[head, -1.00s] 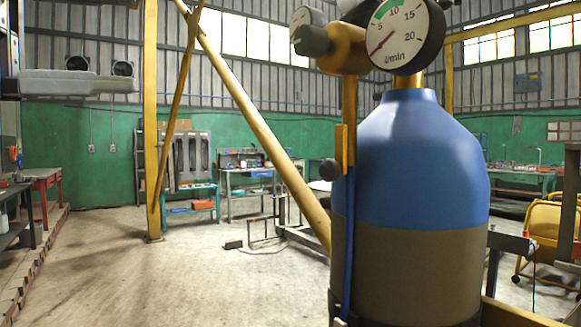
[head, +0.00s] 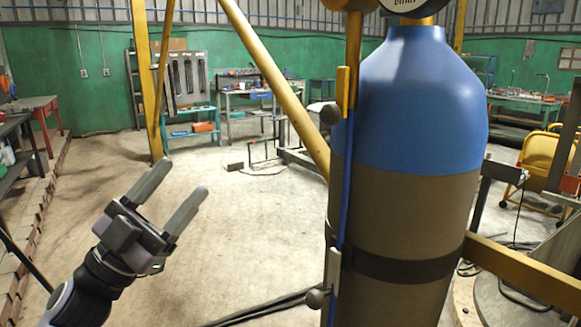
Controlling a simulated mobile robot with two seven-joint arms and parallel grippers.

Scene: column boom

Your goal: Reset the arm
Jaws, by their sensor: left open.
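My left gripper (head: 170,196) shows in the lower left of the head view. Its arm comes in from the bottom left corner. The two grey fingers are spread apart and point up and to the right, with nothing between them. The gripper is clear of everything around it, with floor behind it. My right gripper does not show.
A large blue and grey gas cylinder (head: 405,200) stands close on the right, strapped by a dark band. A yellow slanted beam (head: 277,75) and a yellow post (head: 146,80) stand behind. Workbenches (head: 246,92) line the back. Open floor (head: 235,230) lies left of the cylinder.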

